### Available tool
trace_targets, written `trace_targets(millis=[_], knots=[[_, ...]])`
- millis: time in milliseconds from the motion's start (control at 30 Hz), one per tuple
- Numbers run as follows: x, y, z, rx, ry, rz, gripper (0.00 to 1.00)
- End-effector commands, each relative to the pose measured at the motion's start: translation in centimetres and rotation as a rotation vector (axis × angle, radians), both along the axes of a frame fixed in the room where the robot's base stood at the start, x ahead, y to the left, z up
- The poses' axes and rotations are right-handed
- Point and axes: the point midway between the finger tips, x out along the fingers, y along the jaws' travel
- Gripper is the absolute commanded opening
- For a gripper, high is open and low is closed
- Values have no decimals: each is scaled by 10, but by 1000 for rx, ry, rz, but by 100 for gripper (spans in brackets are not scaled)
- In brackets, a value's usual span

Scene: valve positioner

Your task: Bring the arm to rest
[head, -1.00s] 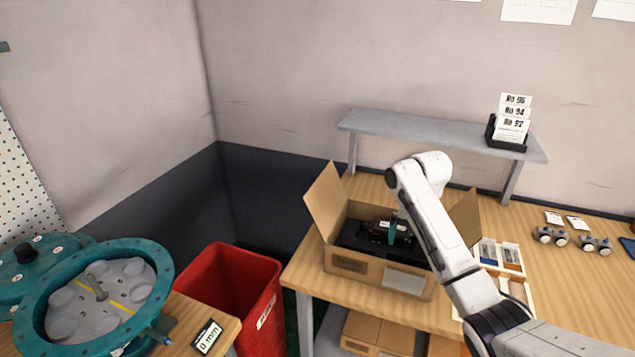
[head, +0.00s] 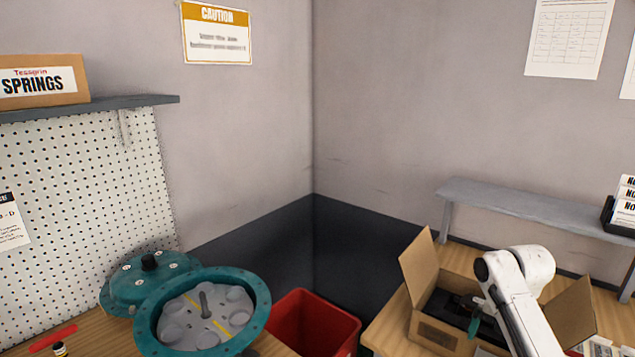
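My white arm reaches in from the lower right of the head view. My gripper (head: 474,326) is a small dark and teal shape at the arm's far end, over the open cardboard box (head: 436,334). The gripper is small and partly covered by the arm, so I cannot tell whether it is open or shut. Black contents show inside the box, and I cannot make out whether the gripper touches them.
A red bin (head: 318,325) stands between the two benches. A teal round housing (head: 262,318) with a grey plate is on the left bench. A grey raised shelf (head: 535,212) stands behind the box. A pegboard (head: 85,190) and a shelf with a springs box (head: 45,82) are at left.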

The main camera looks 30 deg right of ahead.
Motion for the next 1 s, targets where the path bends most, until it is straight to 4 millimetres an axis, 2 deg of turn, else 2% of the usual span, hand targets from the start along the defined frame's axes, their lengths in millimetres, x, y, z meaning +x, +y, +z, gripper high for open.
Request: trace_targets(millis=[267,467,567,667,700,767,900,1000], knots=[[23,42,-12,17,-53,-111,100],[44,94,-26,49,-110,-261,100],[52,129,-34,78,-144,-372,100],[57,175,-44,122,-178,-523,100],[57,195,-49,144,-192,-597,100],[54,222,-54,177,-207,-713,100],[34,276,-64,249,-228,-989,100],[13,305,-67,297,-236,-1189,100]])
